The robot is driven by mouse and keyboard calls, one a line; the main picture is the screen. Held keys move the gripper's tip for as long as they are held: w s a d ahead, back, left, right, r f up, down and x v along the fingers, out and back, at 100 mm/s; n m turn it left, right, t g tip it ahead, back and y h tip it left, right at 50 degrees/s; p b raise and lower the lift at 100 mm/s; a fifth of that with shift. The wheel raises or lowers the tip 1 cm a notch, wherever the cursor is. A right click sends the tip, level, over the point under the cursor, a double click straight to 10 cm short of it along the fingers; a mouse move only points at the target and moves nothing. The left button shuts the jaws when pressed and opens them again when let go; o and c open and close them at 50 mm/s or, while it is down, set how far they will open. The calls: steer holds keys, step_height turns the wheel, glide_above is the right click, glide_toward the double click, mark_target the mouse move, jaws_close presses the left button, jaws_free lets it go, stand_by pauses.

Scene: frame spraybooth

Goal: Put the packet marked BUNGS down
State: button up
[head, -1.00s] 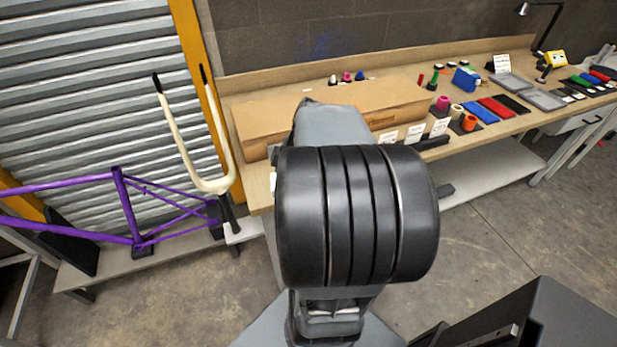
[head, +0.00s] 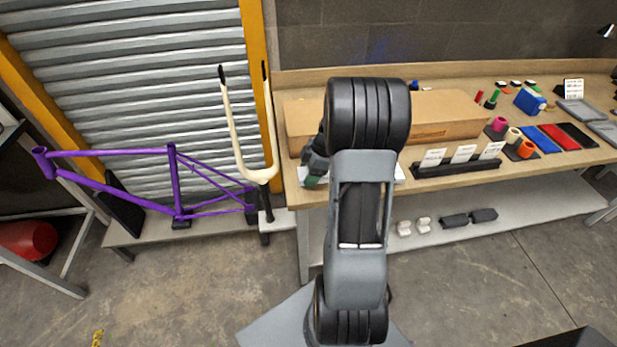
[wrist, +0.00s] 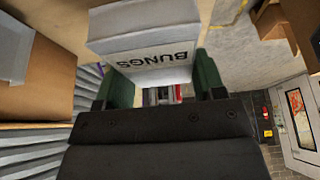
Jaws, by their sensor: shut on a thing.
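The packet marked BUNGS (wrist: 150,42) is a pale grey-white block with dark lettering, seen close up in the wrist view. My gripper (wrist: 163,78) is shut on it, with a green-tipped finger at each side. In the head view my gripper (head: 314,170) is at the bench's front left edge, partly hidden behind my arm. I cannot clearly make out the packet there, nor whether it touches the bench.
The wooden bench (head: 560,165) carries a long cardboard box (head: 445,112), a black card holder (head: 457,170) and several small coloured parts. A purple bike frame (head: 175,180) and cream fork (head: 240,150) stand left. Small items lie on the lower shelf (head: 540,215).

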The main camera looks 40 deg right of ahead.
steer(key=shift+w+d+f, duration=0.1)
steer(key=shift+w+f, duration=0.15)
steer(key=shift+f, duration=0.1)
step_height(320, 180, down, 3)
steer(key=shift+w+r+p, duration=0.1)
steer(key=shift+w+p, duration=0.05)
steer(key=shift+p, duration=0.4)
steer(key=shift+f, duration=0.3)
steer(key=shift+f, duration=0.15)
steer(key=o, duration=0.9)
steer(key=shift+o, duration=0.2)
